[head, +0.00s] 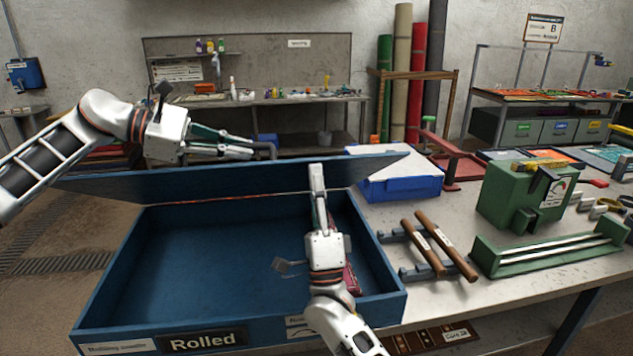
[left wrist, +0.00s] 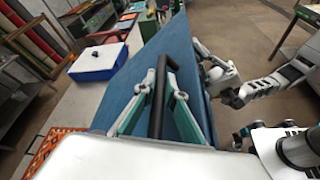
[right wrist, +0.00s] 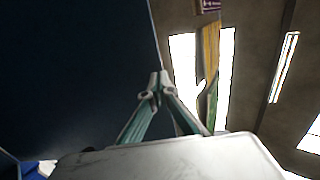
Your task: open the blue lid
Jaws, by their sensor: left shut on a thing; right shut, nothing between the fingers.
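The blue lid (head: 150,184) stands raised along the back edge of the blue box (head: 90,300), seen at a shallow angle, and the box is open. In the left wrist view the lid (left wrist: 182,50) carries a dark bar handle (left wrist: 158,95). My left gripper (head: 258,151) is behind the lid and shut on this handle, which also shows at its fingertips in the head view (head: 270,150). My right gripper (head: 317,172) is shut and empty, above the box in front of the lid. In the right wrist view its fingertips (right wrist: 155,84) are beside the lid's dark inner face (right wrist: 80,75).
A red patterned item (head: 351,280) lies in the box's right part, partly hidden by my right arm.

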